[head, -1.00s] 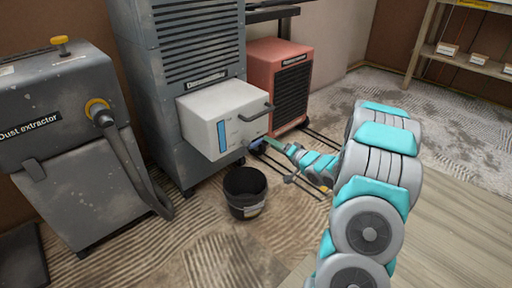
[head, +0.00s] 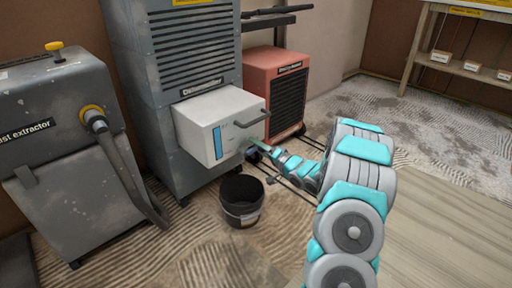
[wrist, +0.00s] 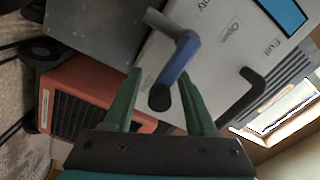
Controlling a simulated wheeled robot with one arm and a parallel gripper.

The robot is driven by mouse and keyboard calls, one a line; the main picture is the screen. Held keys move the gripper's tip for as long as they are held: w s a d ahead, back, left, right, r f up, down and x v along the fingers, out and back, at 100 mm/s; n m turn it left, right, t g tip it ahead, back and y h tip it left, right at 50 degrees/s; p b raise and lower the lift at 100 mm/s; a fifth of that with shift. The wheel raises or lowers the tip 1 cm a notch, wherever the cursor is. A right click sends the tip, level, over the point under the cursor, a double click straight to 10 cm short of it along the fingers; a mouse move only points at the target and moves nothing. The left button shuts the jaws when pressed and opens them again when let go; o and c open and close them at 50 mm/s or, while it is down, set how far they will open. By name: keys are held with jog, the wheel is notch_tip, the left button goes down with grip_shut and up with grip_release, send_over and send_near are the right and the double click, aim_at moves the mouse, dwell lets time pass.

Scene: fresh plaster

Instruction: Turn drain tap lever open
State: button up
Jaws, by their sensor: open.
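The drain tap is a grey fitting with a blue lever (wrist: 175,68) on the white tank (wrist: 214,62), shown large in the wrist view. The lever's dark, rounded end lies between the two green fingers of my open gripper (wrist: 160,76). I cannot tell whether either finger touches it. "Open" is printed on the tank face near the tap. In the head view, my gripper (head: 257,146) is at the lower right of the white tank (head: 196,133); the lever there is too small and covered to make out.
A black bucket (head: 241,200) stands on the floor below the tank. A dark bar handle (head: 254,119) juts from the tank's front. A red unit (head: 273,75) stands behind, and the grey dust extractor (head: 65,150) at left. Pale boards at right are clear.

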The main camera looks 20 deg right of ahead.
jog(key=shift+w+a, duration=0.1)
jog(key=shift+w, duration=0.25)
jog(key=shift+c, duration=0.4)
jog(key=shift+f, duration=0.1)
grip_shut()
